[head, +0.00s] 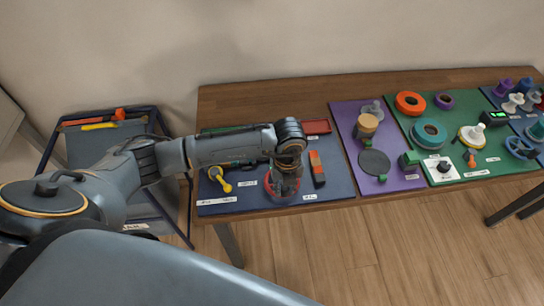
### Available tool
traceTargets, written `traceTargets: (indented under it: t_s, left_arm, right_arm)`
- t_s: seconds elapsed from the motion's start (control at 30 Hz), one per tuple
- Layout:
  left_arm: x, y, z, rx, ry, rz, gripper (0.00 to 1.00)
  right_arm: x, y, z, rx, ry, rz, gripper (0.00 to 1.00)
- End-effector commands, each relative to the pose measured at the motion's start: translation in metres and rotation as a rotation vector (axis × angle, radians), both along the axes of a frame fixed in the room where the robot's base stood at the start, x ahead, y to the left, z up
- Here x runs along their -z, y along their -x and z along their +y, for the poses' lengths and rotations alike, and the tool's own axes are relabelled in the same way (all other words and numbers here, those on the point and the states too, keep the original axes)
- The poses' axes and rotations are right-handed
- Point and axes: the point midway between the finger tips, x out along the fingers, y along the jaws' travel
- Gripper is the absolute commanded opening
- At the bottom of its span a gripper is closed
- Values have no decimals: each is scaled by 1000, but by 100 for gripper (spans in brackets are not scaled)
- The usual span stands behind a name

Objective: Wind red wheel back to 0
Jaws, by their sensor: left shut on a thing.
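The red wheel (268,186) lies on the dark blue mat (335,185) at the left part of the wooden table. Only part of its rim shows; my left gripper (284,191) is over it and hides most of it. The gripper points down from above and is shut on the wheel. Where the wheel stands relative to 0 cannot be read; small white labels lie near the mat's front edge. My right gripper is not in view.
On the same mat are a yellow tool (220,180), an orange and black block (317,168) and a red tray (316,127). A purple mat (345,122) and a green mat (470,106) with spools and rings lie to the right. A cart (90,148) stands left.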

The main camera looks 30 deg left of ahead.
Motion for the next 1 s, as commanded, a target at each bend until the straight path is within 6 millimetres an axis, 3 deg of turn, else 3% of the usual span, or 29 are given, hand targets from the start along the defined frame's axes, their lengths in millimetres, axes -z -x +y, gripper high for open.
traceTargets:
  t_s: [0.23,0.27,0.37,0.4,0.77,1.0]
  left_arm:
    - [1,1,1,0,-1,2,0]
    - [1,1,1,0,-1,2,27]
    - [1,1,1,0,-1,2,47]
    - [1,1,1,0,-2,1,49]
    - [-5,0,0,0,-1,-1,49]
    - [-47,-1,0,1,2,-5,49]
  right_arm:
    - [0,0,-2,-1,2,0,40]
    - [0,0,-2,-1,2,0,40]
    - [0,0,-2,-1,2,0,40]
    - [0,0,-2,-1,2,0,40]
    - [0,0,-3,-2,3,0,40]
    - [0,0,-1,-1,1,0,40]
